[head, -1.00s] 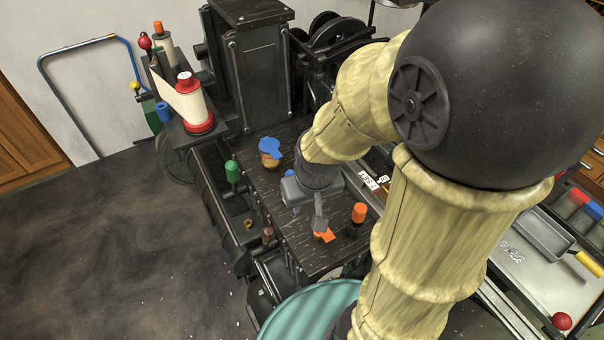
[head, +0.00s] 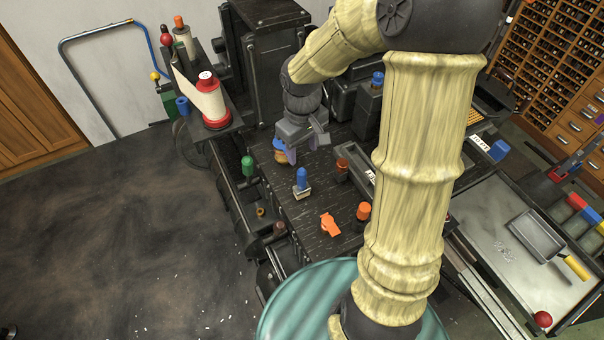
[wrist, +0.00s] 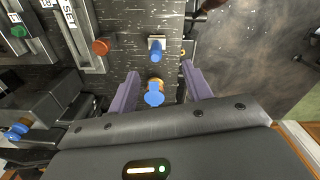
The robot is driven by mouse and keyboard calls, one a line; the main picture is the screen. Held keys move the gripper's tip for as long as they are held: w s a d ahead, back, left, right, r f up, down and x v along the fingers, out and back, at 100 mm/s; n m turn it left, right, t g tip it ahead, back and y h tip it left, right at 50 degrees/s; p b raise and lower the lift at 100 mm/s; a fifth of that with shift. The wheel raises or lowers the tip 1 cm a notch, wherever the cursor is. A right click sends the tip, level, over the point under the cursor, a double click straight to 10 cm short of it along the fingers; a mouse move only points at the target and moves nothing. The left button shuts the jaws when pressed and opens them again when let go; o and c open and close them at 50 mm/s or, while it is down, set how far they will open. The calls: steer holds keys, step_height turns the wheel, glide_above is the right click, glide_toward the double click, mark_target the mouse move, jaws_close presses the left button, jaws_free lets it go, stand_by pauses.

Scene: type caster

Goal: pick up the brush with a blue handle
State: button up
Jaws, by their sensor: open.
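The brush with a blue handle (head: 301,178) stands upright on the dark wooden top, its blue handle above a pale block-like base. It also shows in the wrist view (wrist: 156,52), beyond my fingertips. My gripper (head: 288,150) is open, farther back than the brush in the head view and apart from it. In the wrist view my two purple fingers (wrist: 160,70) are spread, with a small yellow-orange pot with a blue top (wrist: 154,95) showing between them. Whether the fingers touch the pot cannot be told.
An orange object (head: 330,225) lies in front of the brush. An orange-capped bottle (head: 363,213) and a brown-red knob (head: 342,168) stand to the right. A green knob (head: 248,166) is at the left edge. Dark machinery rises behind my gripper.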

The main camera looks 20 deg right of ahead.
mark_target(302, 170)
steer(key=shift+w+d+r+n+p, duration=0.2)
steer(key=shift+w+r+n+p, duration=0.2)
steer(key=shift+w+r, duration=0.75)
steer(key=shift+w+f, duration=0.15)
step_height(302, 170, down, 12)
steer(key=shift+f+p, duration=0.1)
steer(key=shift+p, duration=0.55)
steer(key=shift+f, duration=0.1)
steer(key=shift+w+d+f+p, duration=0.15)
steer(key=shift+f+p, duration=0.25)
steer(key=shift+f, duration=0.85)
steer(key=shift+w+f+p, duration=0.1)
steer(key=shift+f+p, duration=0.3)
steer(key=shift+f, duration=0.85)
